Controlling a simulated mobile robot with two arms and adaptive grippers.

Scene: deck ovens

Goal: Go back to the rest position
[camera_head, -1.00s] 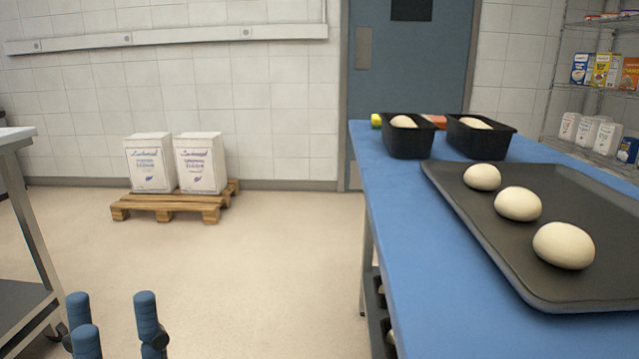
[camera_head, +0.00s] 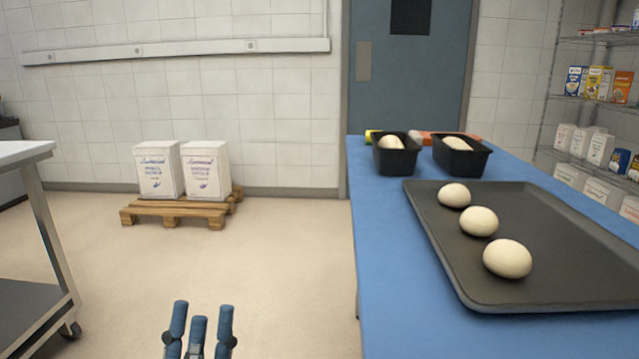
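My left gripper (camera_head: 202,322) shows at the bottom of the head view, left of the blue table. Its blue fingers point up, stand apart and hold nothing. It hangs over open floor, clear of the table. My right gripper is out of view. On the blue table (camera_head: 385,262) lies a dark baking tray (camera_head: 560,240) with three pale dough balls (camera_head: 507,259) in a row along its left side. Two black loaf tins (camera_head: 396,158) with dough inside stand behind the tray.
A wooden pallet (camera_head: 172,214) with two white sacks (camera_head: 205,170) stands by the back wall. A steel table (camera_head: 25,150) is at the left edge. A wire shelf (camera_head: 590,100) with boxes is at the right. The floor between the tables is free.

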